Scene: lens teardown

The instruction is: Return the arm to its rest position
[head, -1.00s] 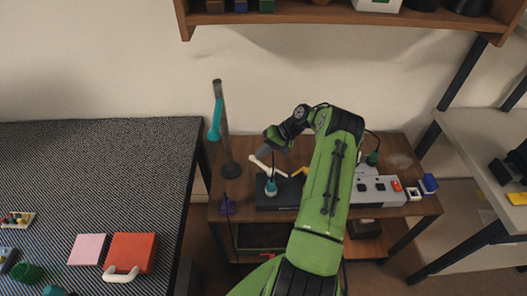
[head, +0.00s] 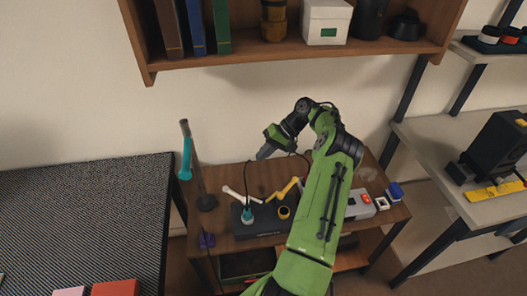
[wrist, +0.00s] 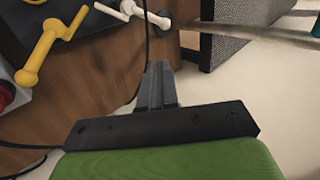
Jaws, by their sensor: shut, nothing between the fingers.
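My green arm reaches over the wooden bench (head: 232,178) in the head view, with my gripper (head: 262,155) raised above its back left part. In the wrist view my gripper (wrist: 158,72) shows its two fingers together, shut and empty. Below it on the bench are a dark base unit (head: 262,228) with a teal-tipped tool (head: 247,215), a white lever (head: 240,196) and a yellow lever (head: 287,188). The white lever (wrist: 135,13) and the yellow lever (wrist: 40,50) also show in the wrist view. My gripper touches none of them.
A wooden shelf (head: 300,55) with books and a white box (head: 327,22) hangs above. A grey side table (head: 465,160) stands right. A dark-topped table (head: 80,210) is left.

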